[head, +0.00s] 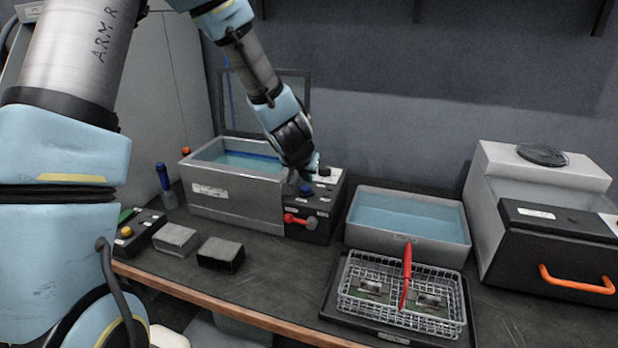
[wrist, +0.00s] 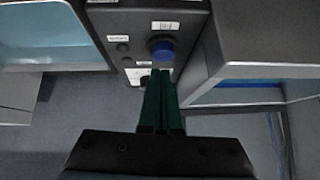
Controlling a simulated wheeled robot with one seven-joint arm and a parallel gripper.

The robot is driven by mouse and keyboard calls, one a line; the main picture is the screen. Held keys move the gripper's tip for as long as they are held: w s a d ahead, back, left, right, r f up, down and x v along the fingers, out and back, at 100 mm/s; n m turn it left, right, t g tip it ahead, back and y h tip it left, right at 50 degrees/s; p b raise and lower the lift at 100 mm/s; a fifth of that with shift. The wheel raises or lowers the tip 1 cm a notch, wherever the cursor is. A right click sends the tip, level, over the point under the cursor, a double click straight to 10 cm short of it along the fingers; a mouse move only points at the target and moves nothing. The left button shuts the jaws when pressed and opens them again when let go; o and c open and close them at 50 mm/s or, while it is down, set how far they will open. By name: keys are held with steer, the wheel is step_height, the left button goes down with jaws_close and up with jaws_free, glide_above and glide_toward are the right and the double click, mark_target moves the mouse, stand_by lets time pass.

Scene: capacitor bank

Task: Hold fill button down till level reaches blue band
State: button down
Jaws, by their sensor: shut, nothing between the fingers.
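The control box (head: 322,205) carries a blue button (head: 306,189), a black knob (head: 323,171) and small labels too small to read. The blue button (wrist: 162,48) also shows in the wrist view. My gripper (wrist: 163,75) is shut and empty, its green fingertips just short of the blue button in the picture and partly covering a dark round control (wrist: 144,81) on a white label. I cannot tell whether they touch anything. The grey tank (head: 235,197) left of the box holds pale blue liquid (head: 240,161). A dark blue band (head: 252,154) runs along its inner wall, above the liquid surface.
A red lever (head: 300,220) sticks out of the box front. A second liquid tray (head: 408,243) stands to the right, behind a wire basket (head: 345,300) with a red handle (head: 406,275). Dark and grey blocks (head: 220,254) lie in front of the tank.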

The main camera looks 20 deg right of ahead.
steer(key=v, duration=1)
steer(key=shift+r, duration=0.3)
steer(key=shift+d, duration=0.1)
steer(key=s+a+n+g+y, duration=0.1)
steer(key=s+a+n, duration=0.1)
steer(key=a, duration=0.8)
steer(key=s+a+f+n+g+y, duration=0.1)
steer(key=s+a+n+g+y, duration=0.1)
steer(key=a, duration=0.9)
steer(key=s+a+f+n+g+y, duration=0.1)
steer(key=s+a+n, duration=0.1)
steer(key=a, duration=0.8)
steer(key=shift+s+a+n+g+y, duration=0.2)
steer(key=shift+a+n+g+y, duration=0.15)
steer(key=shift+n, duration=0.55)
